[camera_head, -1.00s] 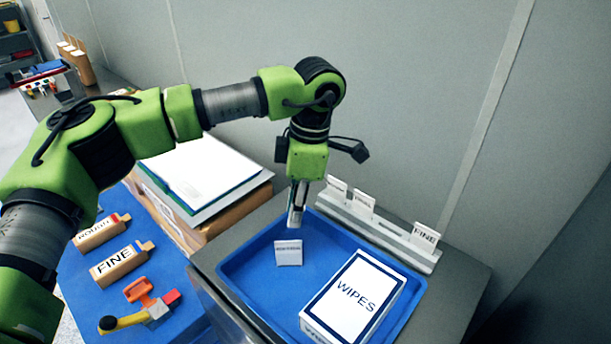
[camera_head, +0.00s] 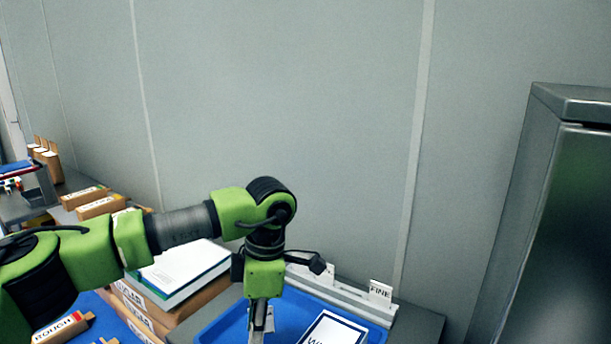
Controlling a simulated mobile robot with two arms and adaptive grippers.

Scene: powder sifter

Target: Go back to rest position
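My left arm reaches in from the left in the head view. Its gripper (camera_head: 258,322) points down over the left part of a blue tray (camera_head: 222,331). Its fingertips are at the bottom edge of the picture, so I cannot tell whether they are open or shut. A small pale card shows beside the fingers, partly hidden. A white WIPES box (camera_head: 334,330) lies in the tray, cut off by the picture's edge. My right gripper is not in view.
Behind the tray, a grey rack holds label cards, one reading FINE (camera_head: 380,290). Boxes marked SUGAR (camera_head: 133,297) with books on top stand left of the tray. A ROUGH block (camera_head: 62,327) lies at lower left. A tall metal cabinet (camera_head: 545,220) stands at right.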

